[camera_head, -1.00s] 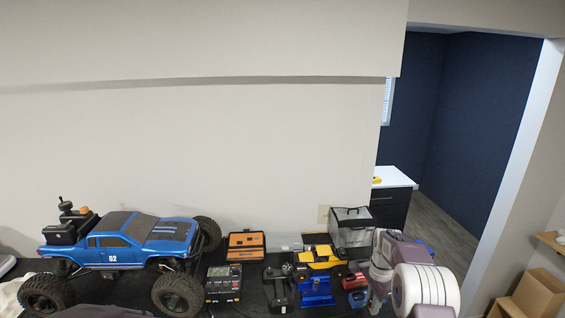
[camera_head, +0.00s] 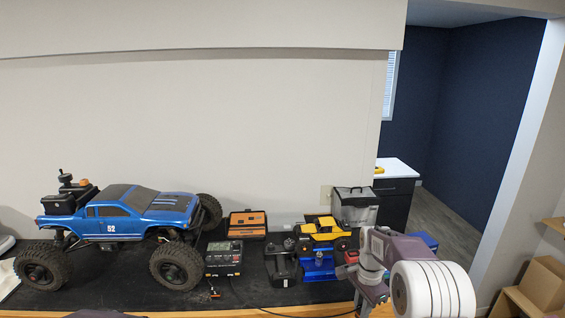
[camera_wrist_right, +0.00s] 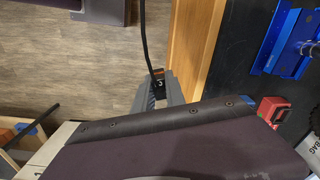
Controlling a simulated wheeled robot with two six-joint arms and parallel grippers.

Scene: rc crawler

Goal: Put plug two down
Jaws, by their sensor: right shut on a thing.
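My right gripper (camera_wrist_right: 160,92) is shut on a small black plug (camera_wrist_right: 157,76), which I take to be plug two, with a black cable (camera_wrist_right: 143,35) leading from it. In the right wrist view the plug shows just off the wooden front edge (camera_wrist_right: 190,40) of the table, with the floor behind it. In the head view the right gripper (camera_head: 370,303) is low at the table's front edge, and the plug itself is too small to make out. A charger (camera_head: 223,258) with a screen stands on the black mat (camera_head: 120,290). My left gripper is not in view.
A blue crawler truck (camera_head: 130,215) fills the left of the table. A small orange-red connector (camera_head: 213,293) lies before the charger. An orange case (camera_head: 247,224), a transmitter (camera_head: 281,265), a yellow-and-black vehicle (camera_head: 322,232) on a blue stand (camera_head: 318,268), and a clear-sided box (camera_head: 355,208) stand farther right.

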